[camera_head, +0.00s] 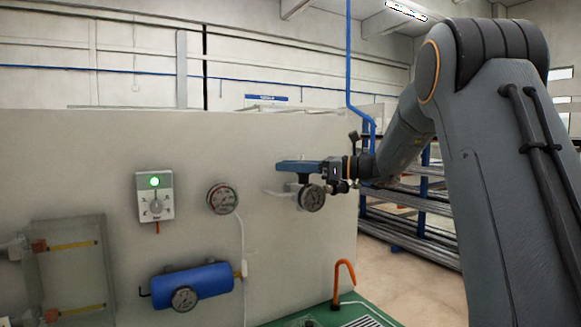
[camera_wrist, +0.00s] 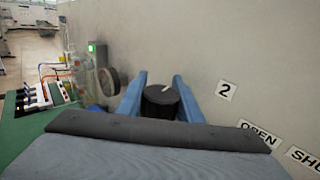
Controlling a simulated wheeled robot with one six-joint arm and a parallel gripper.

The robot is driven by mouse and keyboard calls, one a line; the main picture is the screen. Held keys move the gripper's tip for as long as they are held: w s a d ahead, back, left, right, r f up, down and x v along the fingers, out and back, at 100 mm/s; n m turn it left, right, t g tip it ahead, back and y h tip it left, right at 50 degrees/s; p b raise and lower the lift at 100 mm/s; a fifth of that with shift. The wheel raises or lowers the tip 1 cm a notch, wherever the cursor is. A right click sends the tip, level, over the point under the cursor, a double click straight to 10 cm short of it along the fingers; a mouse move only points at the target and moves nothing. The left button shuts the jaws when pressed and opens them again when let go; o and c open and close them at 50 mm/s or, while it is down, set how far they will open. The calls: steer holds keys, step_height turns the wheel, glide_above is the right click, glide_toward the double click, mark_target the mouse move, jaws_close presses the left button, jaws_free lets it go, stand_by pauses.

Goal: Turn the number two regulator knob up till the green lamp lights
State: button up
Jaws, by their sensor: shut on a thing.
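The black regulator knob (camera_wrist: 160,101) with a white pointer mark on top sits between the two blue fingers of my gripper (camera_wrist: 161,84) in the wrist view. My gripper (camera_head: 297,167) is shut on it at the panel. A label with the number 2 (camera_wrist: 226,90) is on the panel just right of the knob. In the head view the knob is mostly hidden by my fingers, above a round gauge (camera_head: 311,198). The green lamp (camera_head: 154,182) on a white box left of it is lit bright green. It also glows in the wrist view (camera_wrist: 91,47).
OPEN (camera_wrist: 258,136) and SHUT (camera_wrist: 304,158) labels show on the panel. Another gauge (camera_head: 222,198) and a blue cylinder (camera_head: 192,283) are to the left. An orange hooked rod (camera_head: 343,282) stands on the green bench top below. Metal racks (camera_head: 412,235) stand behind, at right.

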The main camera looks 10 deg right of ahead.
steer(key=o, duration=0.8)
steer(key=shift+c, duration=0.2)
steer(key=shift+d, duration=0.1)
steer(key=b+v, duration=0.2)
steer(key=v, duration=0.4)
steer(key=shift+s+d, duration=0.15)
steer(key=shift+d, duration=0.2)
steer(key=shift+s+d+b, duration=0.25)
steer(key=shift+d+b, duration=0.05)
steer(key=shift+d, duration=0.1)
steer(key=shift+r, duration=0.1)
